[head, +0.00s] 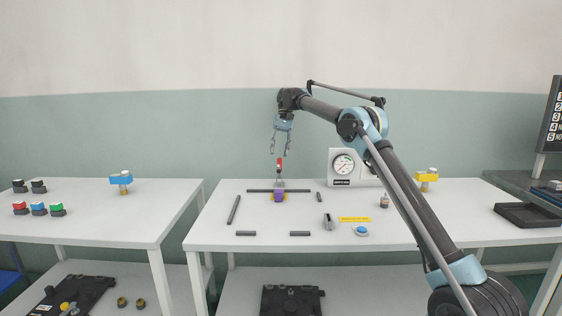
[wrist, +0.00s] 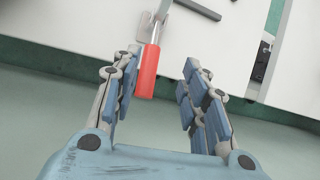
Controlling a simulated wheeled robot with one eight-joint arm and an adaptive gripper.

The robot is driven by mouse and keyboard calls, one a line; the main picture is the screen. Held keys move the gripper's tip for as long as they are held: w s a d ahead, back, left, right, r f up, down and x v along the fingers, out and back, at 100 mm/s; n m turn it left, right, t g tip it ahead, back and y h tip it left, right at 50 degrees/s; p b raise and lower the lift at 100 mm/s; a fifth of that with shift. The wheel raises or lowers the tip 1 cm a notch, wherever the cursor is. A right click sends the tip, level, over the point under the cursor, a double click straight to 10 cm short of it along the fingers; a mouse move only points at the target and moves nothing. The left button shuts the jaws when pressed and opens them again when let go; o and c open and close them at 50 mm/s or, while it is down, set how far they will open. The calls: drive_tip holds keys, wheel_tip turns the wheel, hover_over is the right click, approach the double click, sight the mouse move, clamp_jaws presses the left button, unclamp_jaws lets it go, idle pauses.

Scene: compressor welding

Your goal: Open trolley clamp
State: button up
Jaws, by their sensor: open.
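The clamp has a red handle (head: 280,164) that stands upright near the back of the middle table. A purple block with yellow parts (head: 279,196) sits at its foot. In the wrist view the red handle (wrist: 148,72) lies between the fingers, nearer the left one, with its grey metal base (wrist: 151,28) beyond. My gripper (head: 280,151) points down above the handle, open and empty. In the wrist view its padded blue fingers (wrist: 160,72) are spread apart. I cannot tell whether the left finger touches the handle.
Dark bars (head: 234,209) lie around the clamp on the white table (head: 300,245). A gauge box (head: 343,180) stands right of it, with a blue button (head: 361,230) in front. The left table (head: 95,225) holds coloured buttons. A black tray (head: 527,214) sits far right.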

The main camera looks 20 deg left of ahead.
drive_tip(key=shift+r, duration=1.3)
